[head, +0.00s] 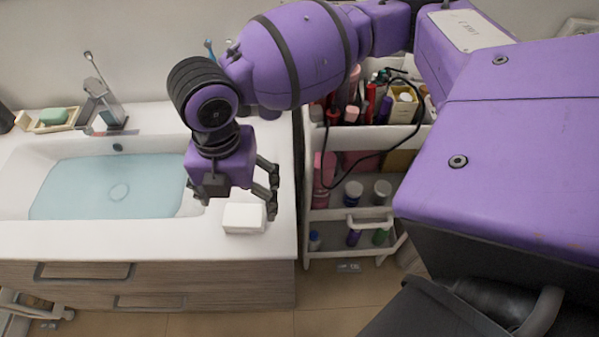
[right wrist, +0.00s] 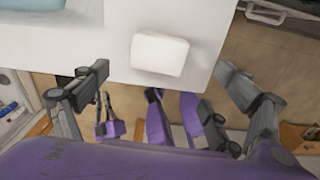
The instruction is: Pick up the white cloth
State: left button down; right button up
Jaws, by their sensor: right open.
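The white cloth (head: 243,217) is a small folded block on the front right corner of the white sink counter. It also shows in the right wrist view (right wrist: 159,54), near the counter edge and beyond my fingertips. My right gripper (head: 268,193) is above and just behind the cloth, with its fingers apart and nothing between them. In the right wrist view the open fingers (right wrist: 165,86) stand wide to either side, and the cloth lies ahead of the gap between them. I cannot tell how high the fingers are above it.
The sink basin (head: 110,188) holds blue water left of the cloth, with a faucet (head: 103,97) behind. A white cart (head: 350,215) full of cosmetics stands right of the counter. A soap dish (head: 57,121) sits at the back left. The counter front near the cloth is clear.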

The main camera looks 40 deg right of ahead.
aim_at(243, 214)
jog(key=shift+w, duration=0.25)
jog(key=f, duration=0.3)
jog(key=shift+s+d+f, duration=0.1)
jog(key=shift+s+f, duration=0.2)
notch_tip(243, 214, down, 4)
jog(key=shift+w+r, duration=0.15)
jog(key=shift+r, duration=0.05)
jog(key=shift+f, duration=0.25)
jog(key=shift+c, duration=0.7)
jog(key=shift+w, duration=0.1)
jog(key=c, duration=0.8)
jog(key=shift+r, duration=0.1)
jog(key=shift+c, duration=1)
jog(key=shift+r, duration=0.1)
jog(key=shift+w+r, duration=0.1)
jog(key=shift+r, duration=0.45)
jog(key=r, duration=0.2)
jog(key=shift+a+r, duration=0.3)
pick_arm(q)
jog(key=shift+s+f+p, duration=0.1)
jog(key=shift+s+p, duration=0.25)
jog(key=shift+s, duration=0.35)
pick_arm(e)
jog(key=s+a+r, duration=0.6)
jog(key=a+r, duration=0.3)
jog(key=a, duration=0.3)
jog(key=shift+s, duration=0.25)
